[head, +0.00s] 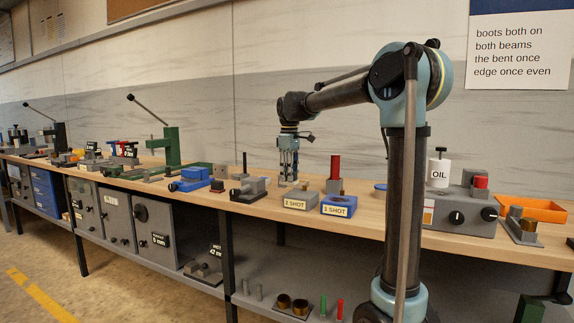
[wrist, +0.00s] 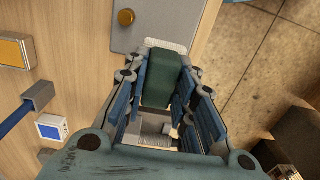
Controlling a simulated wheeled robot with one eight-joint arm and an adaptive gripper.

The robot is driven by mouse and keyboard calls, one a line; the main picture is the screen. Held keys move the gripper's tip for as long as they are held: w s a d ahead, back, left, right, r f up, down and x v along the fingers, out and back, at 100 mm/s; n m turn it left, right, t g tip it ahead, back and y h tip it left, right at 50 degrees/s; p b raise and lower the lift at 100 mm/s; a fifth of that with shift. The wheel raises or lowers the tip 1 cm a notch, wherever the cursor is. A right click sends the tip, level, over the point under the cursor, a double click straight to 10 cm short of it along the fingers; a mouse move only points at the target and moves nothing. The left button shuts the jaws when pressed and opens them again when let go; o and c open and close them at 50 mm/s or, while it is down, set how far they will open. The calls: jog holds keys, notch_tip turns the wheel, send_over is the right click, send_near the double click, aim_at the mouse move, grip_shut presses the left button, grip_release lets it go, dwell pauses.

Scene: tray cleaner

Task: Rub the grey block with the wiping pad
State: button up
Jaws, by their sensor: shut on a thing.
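My gripper (head: 288,172) points down over the bench, behind the grey tray marked 2 SHOT. In the wrist view its fingers (wrist: 165,90) are shut on a dark green block (wrist: 160,78), which I take to be the wiping pad's grip. A white, rough-textured edge (wrist: 165,45) shows at its far end, beside a grey slab with a brass knob (wrist: 150,20). I cannot tell whether they touch. The 2 SHOT tray (head: 298,202) is grey. Another small grey block stands under a red cylinder (head: 335,167). I cannot tell which is the task's grey block.
A blue tray marked 1 SHOT (head: 338,207) stands right of the grey one. An oil can (head: 438,172), a grey control box (head: 458,212) and an orange bin (head: 532,208) are further right. The bench's front edge is close.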

jog(key=shift+r, duration=2.25)
